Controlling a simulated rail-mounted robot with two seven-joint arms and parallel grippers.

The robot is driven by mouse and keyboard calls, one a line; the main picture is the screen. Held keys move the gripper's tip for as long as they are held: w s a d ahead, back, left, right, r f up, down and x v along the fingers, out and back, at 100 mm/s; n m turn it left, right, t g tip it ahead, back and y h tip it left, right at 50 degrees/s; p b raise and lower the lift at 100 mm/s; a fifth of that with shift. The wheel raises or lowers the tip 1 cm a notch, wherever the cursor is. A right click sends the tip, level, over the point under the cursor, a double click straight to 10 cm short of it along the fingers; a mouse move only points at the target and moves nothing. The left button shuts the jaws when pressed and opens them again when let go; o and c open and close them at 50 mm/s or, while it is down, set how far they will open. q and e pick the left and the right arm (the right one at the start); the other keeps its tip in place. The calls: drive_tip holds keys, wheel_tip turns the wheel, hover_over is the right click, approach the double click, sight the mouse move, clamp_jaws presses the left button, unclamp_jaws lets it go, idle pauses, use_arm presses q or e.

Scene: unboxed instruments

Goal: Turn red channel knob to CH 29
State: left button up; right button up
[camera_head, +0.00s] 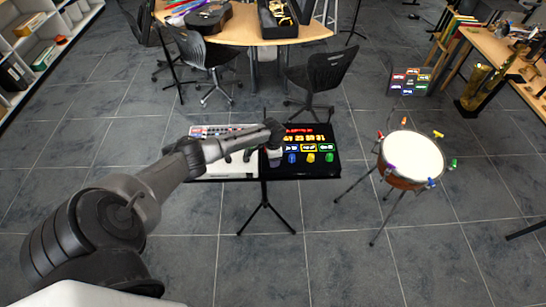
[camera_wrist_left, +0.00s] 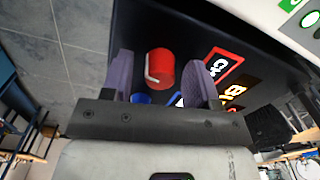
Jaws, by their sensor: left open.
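The red channel knob (camera_wrist_left: 160,64) sticks out of the black panel in the left wrist view, with a white pointer line on its lower left. My left gripper (camera_wrist_left: 159,72) is open, with one finger on each side of the knob and visible gaps between. A red-framed CH label (camera_wrist_left: 222,68) lies right of the knob. In the head view, my left gripper (camera_head: 273,143) is over the left end of the black panel (camera_head: 322,172) and hides the red knob. Red lettering and yellow digits show on the panel, too small to read surely. My right gripper is not in view.
A blue knob (camera_head: 292,158), a yellow knob (camera_head: 311,157) and a green knob (camera_head: 329,157) stand in a row on the panel. A white mixer-like panel (camera_head: 225,168) adjoins on the left. A drum (camera_head: 409,156) on legs stands to the right, apart from the stand.

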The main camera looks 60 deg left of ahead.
use_arm(q)
drive_tip(key=shift+r, duration=0.1)
drive_tip(key=shift+r, duration=0.35)
wheel_tip(320, 180, up, 13)
drive_tip(key=p, duration=0.1)
drive_tip(key=shift+f, duration=0.1)
idle(0.7)
